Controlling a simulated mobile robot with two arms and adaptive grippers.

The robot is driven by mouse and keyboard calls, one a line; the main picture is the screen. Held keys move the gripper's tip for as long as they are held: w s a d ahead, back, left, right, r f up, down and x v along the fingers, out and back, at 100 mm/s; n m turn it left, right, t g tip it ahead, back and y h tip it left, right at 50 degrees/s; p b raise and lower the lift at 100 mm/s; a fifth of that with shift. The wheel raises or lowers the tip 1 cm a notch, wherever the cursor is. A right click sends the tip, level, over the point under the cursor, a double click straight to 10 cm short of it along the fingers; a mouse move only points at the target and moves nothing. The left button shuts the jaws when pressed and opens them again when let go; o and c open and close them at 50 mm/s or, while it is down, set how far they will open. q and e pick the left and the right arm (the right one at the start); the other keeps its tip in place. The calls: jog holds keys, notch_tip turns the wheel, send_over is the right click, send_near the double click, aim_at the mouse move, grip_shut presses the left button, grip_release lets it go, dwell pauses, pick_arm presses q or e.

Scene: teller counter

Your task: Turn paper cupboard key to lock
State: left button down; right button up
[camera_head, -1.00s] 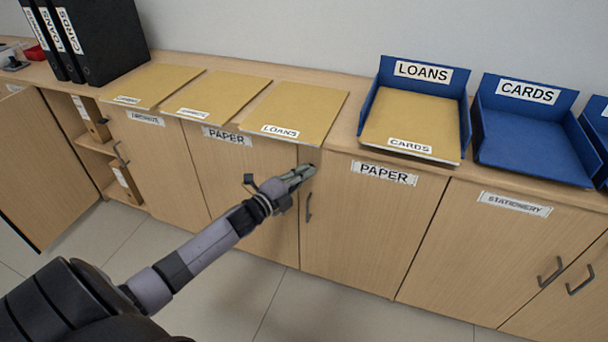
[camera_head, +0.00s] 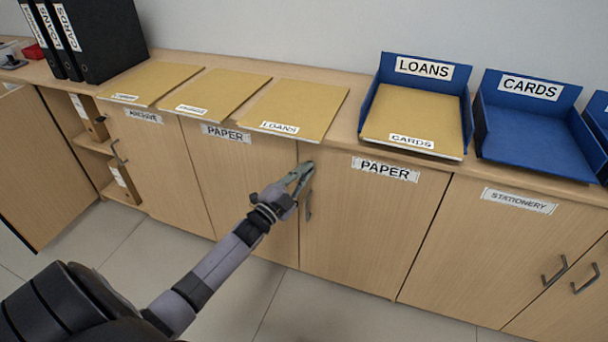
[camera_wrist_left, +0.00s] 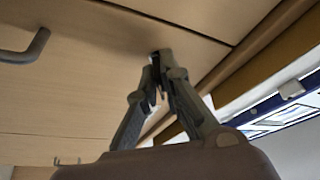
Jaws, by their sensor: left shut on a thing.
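The paper cupboard has two light wood doors, the left one (camera_head: 240,185) and the right one (camera_head: 370,225), each with a PAPER label (camera_head: 385,169). Both doors look closed. My left gripper (camera_head: 307,167) is at the upper left corner of the right door, above its handle (camera_head: 309,206). Its fingertips are shut on the key, which they hide in the head view. In the left wrist view the fingertips (camera_wrist_left: 160,58) meet at the door face near the top edge, around a small dark part. The key's angle cannot be told. My right gripper is not in view.
The counter above holds several tan folders (camera_head: 295,108) and blue trays (camera_head: 530,135). Black binders (camera_head: 100,40) stand at the far left. The far-left cupboard door (camera_head: 45,165) is open. The stationery cupboard (camera_head: 505,250) on the right is closed. The floor in front is clear.

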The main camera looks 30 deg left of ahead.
pick_arm(q)
jog(key=n+y, duration=0.1)
jog(key=n, duration=0.2)
jog(key=n+t+y, duration=0.1)
jog(key=n+y, duration=0.1)
jog(key=n, duration=0.2)
jog(key=shift+d+f, duration=0.1)
jog(key=shift+f, duration=0.1)
jog(key=shift+d+n+y, duration=0.1)
jog(key=shift+n+y, duration=0.85)
jog(key=shift+n, duration=1.05)
jog(key=shift+n+y, duration=0.95)
jog(key=shift+n, duration=1.05)
jog(key=c, duration=1.8)
grip_release()
jog(key=shift+o, duration=0.2)
jog(key=v, duration=1.2)
jog(key=shift+w+d+f, duration=0.15)
